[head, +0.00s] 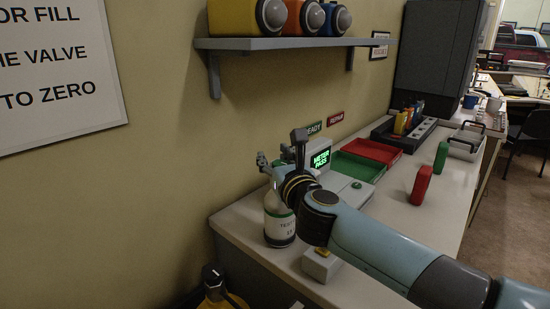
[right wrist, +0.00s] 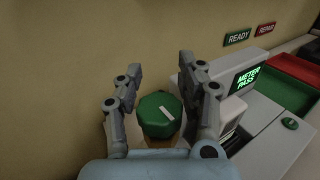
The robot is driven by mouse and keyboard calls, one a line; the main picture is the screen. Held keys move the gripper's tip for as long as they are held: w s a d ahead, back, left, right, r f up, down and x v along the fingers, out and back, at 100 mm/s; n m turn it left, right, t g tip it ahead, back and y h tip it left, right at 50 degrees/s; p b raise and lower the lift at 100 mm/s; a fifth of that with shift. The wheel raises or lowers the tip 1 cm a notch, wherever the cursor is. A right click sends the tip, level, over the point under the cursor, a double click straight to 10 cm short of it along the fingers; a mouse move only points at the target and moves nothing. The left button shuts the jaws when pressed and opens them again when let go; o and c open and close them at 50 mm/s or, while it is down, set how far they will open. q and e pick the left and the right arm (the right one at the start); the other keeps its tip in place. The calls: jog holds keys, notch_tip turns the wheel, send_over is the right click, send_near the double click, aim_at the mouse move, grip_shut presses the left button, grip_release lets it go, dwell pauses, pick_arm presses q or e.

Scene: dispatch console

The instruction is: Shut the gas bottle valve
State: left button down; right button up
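The gas bottle (head: 280,222) is white with a green band and stands upright on the near left end of the counter. Its green valve knob (right wrist: 158,115), with a white mark across the top, shows in the right wrist view. My right gripper (right wrist: 159,75) is open over the bottle top, one finger on each side of the knob; I cannot tell whether either finger touches it. In the head view the right gripper (head: 281,157) and its arm hide the knob. My left gripper is not in view.
A meter box (head: 345,184) with a lit "METER PASS" screen (head: 320,159) stands just right of the bottle. Red (head: 372,151) and green (head: 357,167) trays lie behind it. A small grey block (head: 321,265) is in front. A shelf (head: 290,43) hangs above on the wall.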

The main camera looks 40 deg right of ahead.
grip_shut()
jog(key=shift+d+m+g+h, duration=0.15)
jog(key=shift+m+g+h, duration=0.3)
jog(key=shift+h, duration=0.25)
jog(key=shift+o, duration=0.4)
grip_release()
jog(key=shift+s, duration=0.1)
jog(key=v, duration=1.2)
